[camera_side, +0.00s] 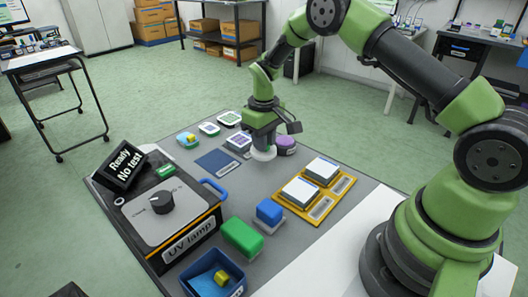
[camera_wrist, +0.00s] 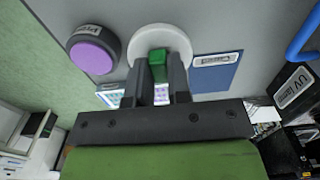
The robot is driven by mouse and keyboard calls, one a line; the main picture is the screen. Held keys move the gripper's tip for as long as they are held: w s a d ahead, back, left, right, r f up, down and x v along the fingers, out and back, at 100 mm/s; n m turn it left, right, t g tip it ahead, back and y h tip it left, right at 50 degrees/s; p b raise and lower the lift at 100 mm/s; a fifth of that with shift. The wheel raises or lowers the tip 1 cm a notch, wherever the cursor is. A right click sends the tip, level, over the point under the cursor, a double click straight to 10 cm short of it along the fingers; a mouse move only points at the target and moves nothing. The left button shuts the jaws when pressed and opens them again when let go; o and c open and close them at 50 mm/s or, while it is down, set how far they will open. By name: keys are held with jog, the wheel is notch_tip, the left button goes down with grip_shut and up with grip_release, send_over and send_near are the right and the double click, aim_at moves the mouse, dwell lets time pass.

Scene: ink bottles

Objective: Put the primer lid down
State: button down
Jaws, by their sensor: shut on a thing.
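My gripper (camera_side: 263,140) points down over the grey mat, left of the purple-topped round pot (camera_side: 285,143). In the wrist view my gripper (camera_wrist: 157,76) is shut on the green knob (camera_wrist: 157,66) of a white round lid (camera_wrist: 161,42). The lid's white disc also shows under my fingers in the side view (camera_side: 263,154). It is low over the mat; I cannot tell whether it touches. The pot (camera_wrist: 94,50) carries a partly readable label and stands beside the lid, with purple showing on top. A dark blue pad (camera_wrist: 217,74) with a white label lies on the lid's other side.
The blue pad (camera_side: 216,161) lies left of my gripper. Several small white-framed pieces (camera_side: 209,128) lie behind it. An orange tray (camera_side: 320,205) with two white blocks is at front right. The UV lamp box (camera_side: 172,212), green block (camera_side: 242,236) and blue bin (camera_side: 213,277) are nearer.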

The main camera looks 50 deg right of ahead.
jog(key=shift+f, duration=1.8)
jog(key=shift+f, duration=0.1)
jog(key=c, duration=1.1)
grip_release()
